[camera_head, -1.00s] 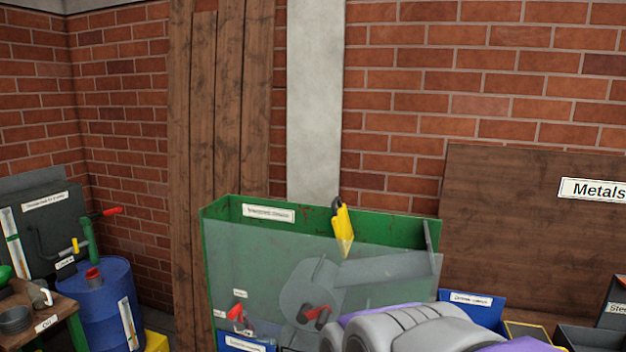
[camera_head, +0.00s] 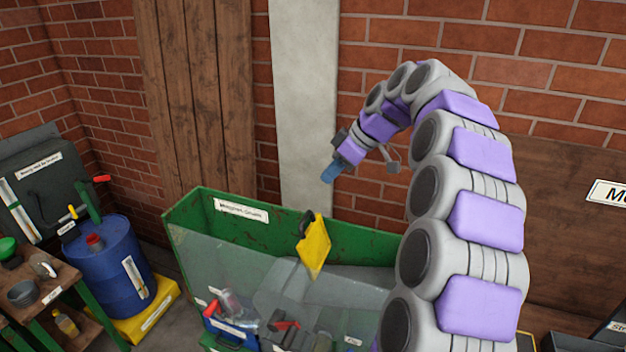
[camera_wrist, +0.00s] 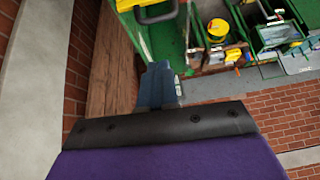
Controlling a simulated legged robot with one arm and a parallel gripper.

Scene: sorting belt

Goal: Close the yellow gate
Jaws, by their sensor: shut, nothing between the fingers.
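The yellow gate (camera_head: 314,247) is a tilted yellow plate with a black handle at its top. It stands up at the upper edge of the green bin (camera_head: 182,228), above a grey metal part. My gripper (camera_head: 331,173) is shut and empty, pointing down and left, higher in the picture than the gate and apart from it. In the wrist view my shut blue fingers (camera_wrist: 158,85) show in the middle. A black handle and a bit of yellow (camera_wrist: 125,4) show at that view's top edge; the rest of the gate is out of that frame.
A blue barrel (camera_head: 110,270) and a wooden bench (camera_head: 75,290) stand at the left. A brick wall and a wooden board (camera_head: 570,220) are behind. The space around my gripper looks clear.

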